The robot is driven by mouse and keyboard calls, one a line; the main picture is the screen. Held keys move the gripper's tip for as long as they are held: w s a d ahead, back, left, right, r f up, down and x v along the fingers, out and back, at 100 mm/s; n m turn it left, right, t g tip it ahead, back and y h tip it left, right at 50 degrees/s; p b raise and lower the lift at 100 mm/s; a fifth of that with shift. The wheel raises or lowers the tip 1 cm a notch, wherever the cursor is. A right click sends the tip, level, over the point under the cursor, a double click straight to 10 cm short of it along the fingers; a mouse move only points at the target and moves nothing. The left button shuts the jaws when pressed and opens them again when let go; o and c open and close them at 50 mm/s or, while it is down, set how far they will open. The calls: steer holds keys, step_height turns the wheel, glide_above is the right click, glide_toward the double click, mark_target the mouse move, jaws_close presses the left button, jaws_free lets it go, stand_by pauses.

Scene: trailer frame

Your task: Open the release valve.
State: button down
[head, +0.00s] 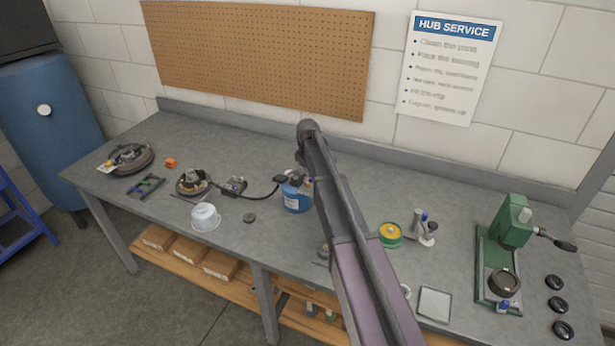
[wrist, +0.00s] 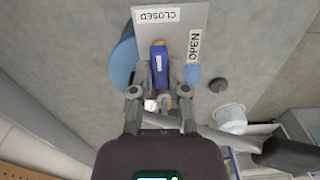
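The release valve has a blue lever (wrist: 160,66), which lies between my fingertips in the wrist view. Its free end points toward the CLOSED label (wrist: 157,15) on a grey plate (wrist: 190,17). The OPEN label (wrist: 194,46) is on the plate's right side. My gripper (wrist: 160,75) has one finger along each side of the lever, with no clear gap seen. The plate sits over a round blue body, the blue canister (head: 294,200) in the head view.
A green press (head: 505,245) is far right.

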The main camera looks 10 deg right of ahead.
steer(key=shift+m, duration=0.3)
steer(key=m, duration=0.3)
steer(key=shift+m, duration=0.4)
steer(key=m, duration=0.4)
steer(key=shift+m, duration=0.3)
steer(key=m, duration=0.4)
steer(key=shift+m, duration=2.4)
steer(key=c, duration=0.6)
jaws_free()
